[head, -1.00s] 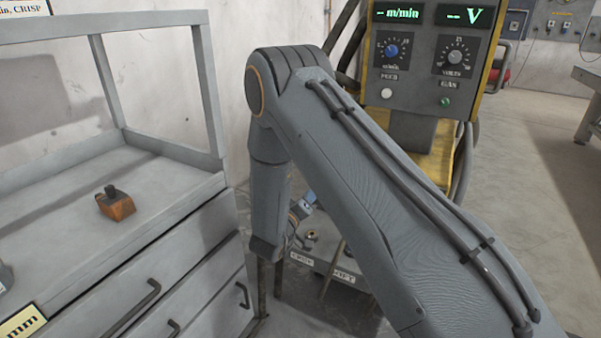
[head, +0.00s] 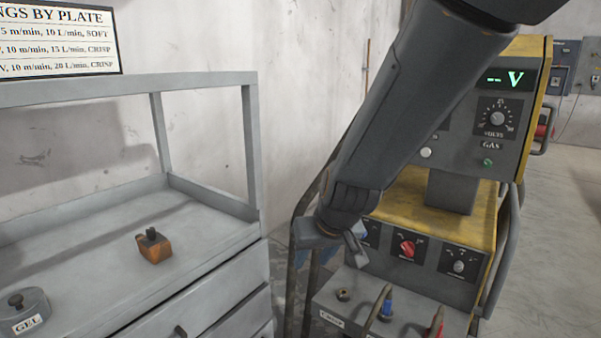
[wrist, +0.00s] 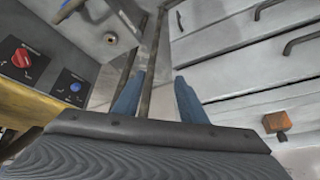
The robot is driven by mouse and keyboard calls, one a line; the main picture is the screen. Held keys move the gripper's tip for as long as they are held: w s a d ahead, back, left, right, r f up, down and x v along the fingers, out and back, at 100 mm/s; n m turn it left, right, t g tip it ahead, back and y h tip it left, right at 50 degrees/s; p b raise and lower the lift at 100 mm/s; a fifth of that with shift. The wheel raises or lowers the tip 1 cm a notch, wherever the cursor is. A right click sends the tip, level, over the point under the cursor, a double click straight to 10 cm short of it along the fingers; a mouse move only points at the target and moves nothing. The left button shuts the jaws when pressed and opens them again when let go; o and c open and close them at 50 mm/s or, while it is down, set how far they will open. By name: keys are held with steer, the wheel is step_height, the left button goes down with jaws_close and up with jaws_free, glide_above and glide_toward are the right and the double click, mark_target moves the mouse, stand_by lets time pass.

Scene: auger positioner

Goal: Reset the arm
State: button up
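My arm (head: 400,110) comes down from the top of the head view and ends in front of the welding machine. My gripper (wrist: 157,97) shows two blue fingers set apart in the wrist view, with nothing between them. In the head view my gripper (head: 356,242) is small and partly hidden by my own wrist, in front of the machine's lower panel. The yellow and grey welding machine (head: 463,215) stands behind the arm, which covers part of its upper panel.
A grey drawer cabinet (head: 215,285) stands left, carrying an orange block (head: 155,250) with a black knob and a round GEL tin (head: 24,310). A grey socket box (head: 330,300) labelled CRISP sits below the gripper. A settings chart (head: 55,42) stands above. Open floor (head: 570,230) lies right.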

steer(key=s+d+r+g+h, duration=0.1)
steer(key=s+d+g, duration=0.15)
steer(key=s, duration=0.45)
steer(key=s+d+r+g, duration=0.1)
steer(key=s+d+r, duration=0.15)
steer(key=s, duration=0.55)
steer(key=s+d+r+g+h, duration=0.1)
steer(key=s+d+g, duration=0.15)
steer(key=s, duration=0.45)
steer(key=d+r+m+p, duration=0.3)
steer(key=d+r+p, duration=0.4)
steer(key=p, duration=0.9)
steer(key=shift+d+r+t, duration=0.2)
steer(key=shift+d+t, duration=0.2)
steer(key=shift+d, duration=0.65)
steer(key=shift+w, duration=0.1)
